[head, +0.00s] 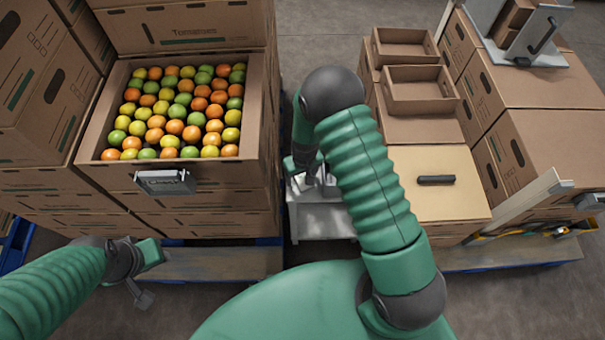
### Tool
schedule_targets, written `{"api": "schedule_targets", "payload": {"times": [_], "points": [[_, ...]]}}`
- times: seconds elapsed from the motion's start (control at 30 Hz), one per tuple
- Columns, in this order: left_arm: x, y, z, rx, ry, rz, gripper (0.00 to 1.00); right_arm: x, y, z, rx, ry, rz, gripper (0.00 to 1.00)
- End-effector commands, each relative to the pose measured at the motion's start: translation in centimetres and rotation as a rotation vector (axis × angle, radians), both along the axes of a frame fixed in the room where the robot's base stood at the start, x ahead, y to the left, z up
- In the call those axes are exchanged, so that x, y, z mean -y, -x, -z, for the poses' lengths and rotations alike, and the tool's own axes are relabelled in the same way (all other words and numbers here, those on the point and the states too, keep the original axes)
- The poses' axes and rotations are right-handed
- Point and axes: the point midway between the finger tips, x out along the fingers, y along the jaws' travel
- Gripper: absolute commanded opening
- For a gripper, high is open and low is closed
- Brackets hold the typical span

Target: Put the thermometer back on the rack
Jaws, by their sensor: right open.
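I cannot pick out the thermometer for certain. A dark, bar-shaped object (436,180) lies on the tan top of a carton at the right, and I cannot tell whether it is a handle or a tool. My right gripper (312,172) is open, pointing down over a small grey stand (322,218) between the carton stacks. My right forearm and wrist partly hide it. Pale metal parts show at its fingers, not clear enough to name. My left gripper (145,276) is low at the left, apart from the cartons, with nothing seen in it. No rack is clearly identifiable.
Two empty trays (418,106) sit at the back right. A metal bracket with a dark handle (543,36) stands on cartons far right.

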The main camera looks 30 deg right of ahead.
Motion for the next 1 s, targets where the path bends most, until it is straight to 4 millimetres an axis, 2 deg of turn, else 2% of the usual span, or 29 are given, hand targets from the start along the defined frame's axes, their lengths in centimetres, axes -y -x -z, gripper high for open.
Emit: {"api": "schedule_targets", "payload": {"times": [0.13,0.23,0.5,0.6,0.8,0.87,0.97,1.0], "points": [[0.0,0.0,-0.2,0.000,0.000,-0.001,0.36,0.1,0.0,-0.2,0.000,-0.001,0.000,0.70],[0.0,0.0,-0.5,0.000,0.000,-0.001,0.36,0.1,0.1,-1.4,0.002,-0.001,0.001,0.70],[0.0,0.0,-2.2,0.000,0.000,0.000,0.36,0.0,0.8,-8.3,0.005,-0.001,0.000,0.70],[0.0,0.0,-2.6,0.000,0.000,0.000,0.36,0.0,1.1,-10.3,0.004,-0.001,0.000,0.70],[0.0,0.0,-2.9,0.000,0.000,0.000,0.36,-0.2,1.7,-12.8,0.006,-0.003,-0.002,0.70],[0.0,0.0,-2.8,0.000,0.000,0.000,0.36,-0.8,2.6,-14.5,0.017,-0.009,-0.002,0.70],[0.0,0.0,-2.8,0.000,0.000,0.000,0.36,-2.1,5.6,-18.5,0.048,-0.018,-0.014,0.70],[0.0,0.0,-2.8,0.000,0.000,0.000,0.36,-2.7,7.2,-19.9,0.060,-0.019,-0.022,0.70]]}}
